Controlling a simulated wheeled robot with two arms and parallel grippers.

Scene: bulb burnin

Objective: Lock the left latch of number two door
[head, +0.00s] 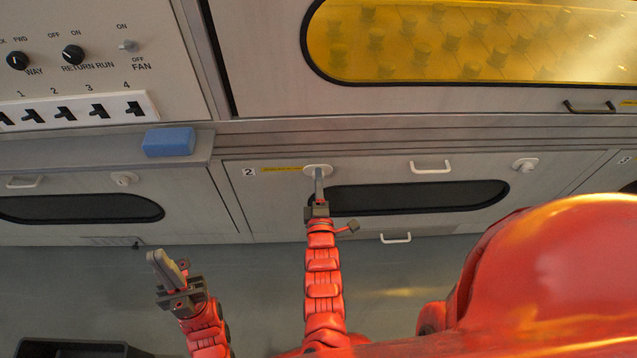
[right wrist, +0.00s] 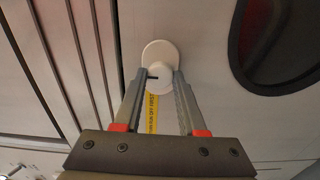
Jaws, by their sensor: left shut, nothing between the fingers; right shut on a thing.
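The number two door (head: 270,205) is a grey panel marked with a 2, with a dark oval window. Its left latch (head: 313,168) is a white round disc at the top left of the door, partly covered by my right gripper (head: 318,185). In the right wrist view the latch (right wrist: 160,50) has a raised middle between the two fingertips of my right gripper (right wrist: 161,82), which is shut on it. How the latch is turned is hard to tell. My left gripper (head: 165,268) is shut and empty, low at the left, away from the door.
The door's right latch (head: 525,165) and white handle (head: 431,167) are to the right. A blue block (head: 169,142) lies on the ledge at the left. A black bin (head: 70,349) stands on the floor at the lower left. A yellow-lit window (head: 470,40) is above.

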